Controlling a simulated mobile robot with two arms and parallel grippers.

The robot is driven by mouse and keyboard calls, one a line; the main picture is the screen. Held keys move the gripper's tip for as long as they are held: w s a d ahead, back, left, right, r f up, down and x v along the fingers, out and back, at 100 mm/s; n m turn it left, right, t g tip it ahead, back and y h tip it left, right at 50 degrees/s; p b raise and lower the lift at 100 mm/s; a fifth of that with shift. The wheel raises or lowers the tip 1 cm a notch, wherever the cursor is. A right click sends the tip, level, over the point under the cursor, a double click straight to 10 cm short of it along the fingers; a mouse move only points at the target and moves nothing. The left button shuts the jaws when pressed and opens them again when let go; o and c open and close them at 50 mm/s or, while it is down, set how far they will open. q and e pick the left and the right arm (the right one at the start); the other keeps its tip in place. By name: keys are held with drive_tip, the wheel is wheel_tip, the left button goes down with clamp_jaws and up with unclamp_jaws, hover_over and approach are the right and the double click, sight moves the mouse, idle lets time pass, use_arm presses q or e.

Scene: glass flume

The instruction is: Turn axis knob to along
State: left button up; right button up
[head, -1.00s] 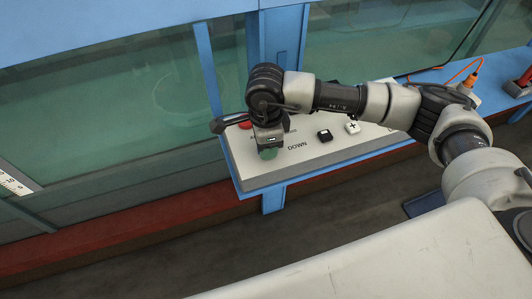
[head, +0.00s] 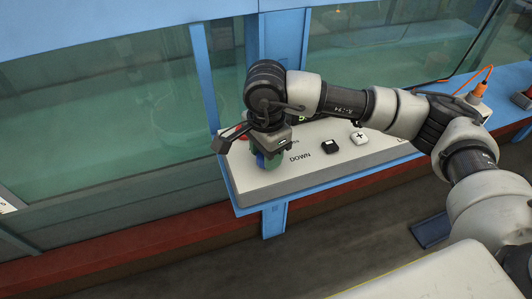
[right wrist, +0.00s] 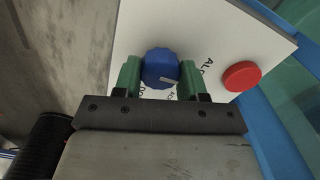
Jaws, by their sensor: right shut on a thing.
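The axis knob is a round blue knob (right wrist: 160,64) on a white sloped panel. In the right wrist view it sits between the two green fingers of my right gripper (right wrist: 160,78), which is shut on it. A pale mark shows on the knob's lower part, towards a partly hidden label beginning "AC". A label beginning "ALO" (right wrist: 207,68) is printed to the right of the knob. In the head view my right gripper (head: 267,160) reaches down on the panel's left end, and only a bit of blue shows beside the green fingers. My left gripper is out of view.
A red button (right wrist: 241,76) stands beside the knob on the panel (head: 300,172). A black button (head: 329,147) and a white plus button (head: 359,138) lie further right, past the word "DOWN". The glass flume wall (head: 110,120) rises behind.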

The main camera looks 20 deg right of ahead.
drive_tip(key=shift+r, duration=0.1)
drive_tip(key=o, duration=0.9)
drive_tip(key=shift+o, duration=0.2)
wheel_tip(320, 180, up, 11)
drive_tip(key=b, duration=0.1)
drive_tip(key=shift+s+f, duration=0.1)
drive_tip(key=shift+f, duration=0.15)
